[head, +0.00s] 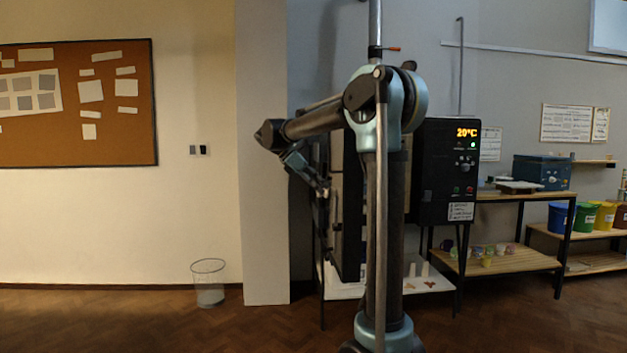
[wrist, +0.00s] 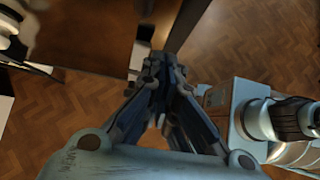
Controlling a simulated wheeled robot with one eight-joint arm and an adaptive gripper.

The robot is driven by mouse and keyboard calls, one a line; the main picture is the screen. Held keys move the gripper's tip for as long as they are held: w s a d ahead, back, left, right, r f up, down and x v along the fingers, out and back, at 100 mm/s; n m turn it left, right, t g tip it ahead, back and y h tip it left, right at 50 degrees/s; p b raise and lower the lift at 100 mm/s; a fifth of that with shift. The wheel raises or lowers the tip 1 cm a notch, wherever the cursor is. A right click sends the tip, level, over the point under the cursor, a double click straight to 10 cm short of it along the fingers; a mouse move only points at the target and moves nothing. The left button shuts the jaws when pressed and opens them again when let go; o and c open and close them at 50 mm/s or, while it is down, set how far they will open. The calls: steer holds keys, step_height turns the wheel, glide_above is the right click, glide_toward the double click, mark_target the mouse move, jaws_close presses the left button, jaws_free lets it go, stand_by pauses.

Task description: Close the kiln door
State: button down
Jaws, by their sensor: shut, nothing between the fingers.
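The kiln (head: 430,180) stands in the middle of the head view, behind my arm, which hides much of its front. Its black control panel reads 20°C. A tall dark slab (head: 351,215), seen nearly edge-on left of my arm column, looks like the kiln door standing open. My gripper (head: 324,190) is at the slab's left side. In the wrist view my gripper (wrist: 160,64) has its fingers together and empty. A dark brown surface (wrist: 85,40) lies up and left of them, and a thin grey bar is close by the tips. Contact cannot be told.
A wire waste bin (head: 208,283) stands on the floor by the white pillar (head: 263,160). Right of the kiln is a table (head: 510,196) with a blue box (head: 541,172). Coloured buckets (head: 583,218) stand farther right.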

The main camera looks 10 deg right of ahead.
mark_target(344, 197)
steer(key=shift+w+d+f, duration=0.1)
steer(key=shift+d+f, duration=0.05)
steer(key=shift+d, duration=1)
steer(key=shift+d+f, duration=0.1)
steer(key=shift+d, duration=1.05)
